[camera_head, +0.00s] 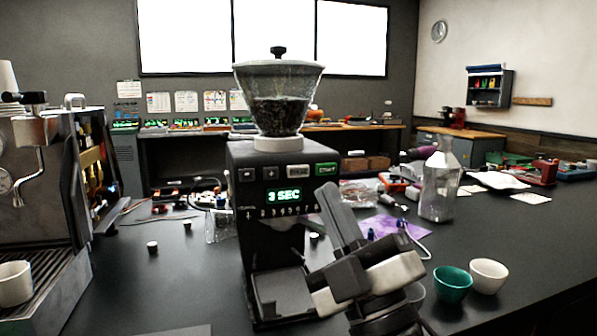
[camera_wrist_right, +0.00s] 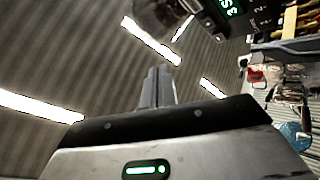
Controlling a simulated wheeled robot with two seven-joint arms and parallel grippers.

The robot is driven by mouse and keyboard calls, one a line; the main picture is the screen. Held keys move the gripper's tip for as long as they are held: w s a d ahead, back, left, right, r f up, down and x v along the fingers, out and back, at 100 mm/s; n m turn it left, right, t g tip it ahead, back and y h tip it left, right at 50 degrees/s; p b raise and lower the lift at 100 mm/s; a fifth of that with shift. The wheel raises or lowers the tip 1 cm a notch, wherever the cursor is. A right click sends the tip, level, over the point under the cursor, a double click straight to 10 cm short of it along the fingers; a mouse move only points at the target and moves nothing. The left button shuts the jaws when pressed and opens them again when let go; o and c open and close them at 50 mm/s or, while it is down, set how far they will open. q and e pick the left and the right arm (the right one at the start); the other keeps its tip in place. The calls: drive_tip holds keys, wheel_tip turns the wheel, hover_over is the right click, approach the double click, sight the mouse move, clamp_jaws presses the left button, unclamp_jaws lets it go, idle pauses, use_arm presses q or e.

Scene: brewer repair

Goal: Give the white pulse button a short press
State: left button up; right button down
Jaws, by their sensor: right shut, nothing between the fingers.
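The coffee grinder (camera_head: 255,225) stands on the dark table, with a hopper of beans on top. Its panel has small minus and plus buttons, a light grey-white button (camera_head: 299,171) that appears to be the pulse button, and a green START button (camera_head: 327,169). The display (camera_head: 284,196) reads 3 SEC. My right gripper (camera_head: 331,190) is shut and empty, fingers pointing up, in front of the grinder's right side below the START button. The right wrist view shows its closed fingers (camera_wrist_right: 158,72) and part of the lit display (camera_wrist_right: 230,7). My left gripper is not in view.
An espresso machine (camera_head: 35,185) stands at the left. A glass carafe (camera_head: 440,185), a green cup (camera_head: 452,284) and a white cup (camera_head: 488,276) stand to the right of the grinder. Tools and papers lie behind. The table between espresso machine and grinder is mostly clear.

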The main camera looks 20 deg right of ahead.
sight(298, 171)
drive_tip(key=w, duration=0.8)
drive_tip(key=shift+w+b, duration=0.3)
drive_tip(key=shift+b, duration=0.15)
drive_tip(key=shift+a, duration=0.1)
idle(0.8)
idle(0.7)
drive_tip(key=shift+w, duration=0.15)
drive_tip(key=shift+w, duration=0.25)
